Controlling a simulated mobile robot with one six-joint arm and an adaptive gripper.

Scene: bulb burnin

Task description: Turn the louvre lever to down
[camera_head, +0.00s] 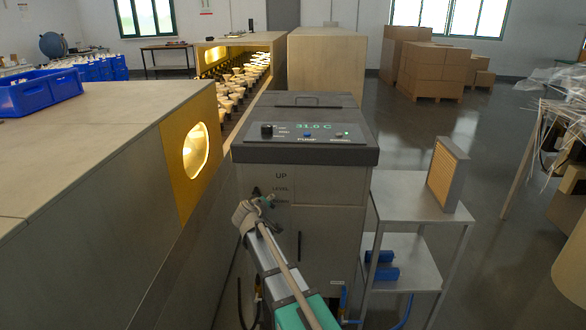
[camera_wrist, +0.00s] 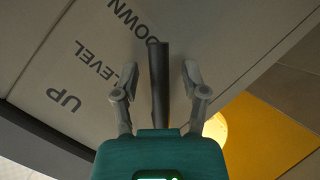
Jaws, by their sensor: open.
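The louvre lever (camera_wrist: 158,88) is a dark bar in the wrist view, standing out from the grey cabinet front (camera_head: 318,235). The printed words UP, LEVEL and DOWN run in a row on the panel beside it. The lever's far end shows near LEVEL and DOWN; I cannot tell exactly which mark it points to. My gripper (camera_wrist: 160,66) is open, one finger on each side of the lever, with visible gaps to both. In the head view my gripper (camera_head: 262,203) is at the cabinet's upper left front, hiding part of the labels.
The cabinet top has a lit display (camera_head: 314,127) and knobs. A long bench with a yellow end panel (camera_head: 192,155) and glowing window stands close on the left. A metal trolley (camera_head: 408,200) with a framed filter (camera_head: 447,175) stands on the right. Open floor lies beyond.

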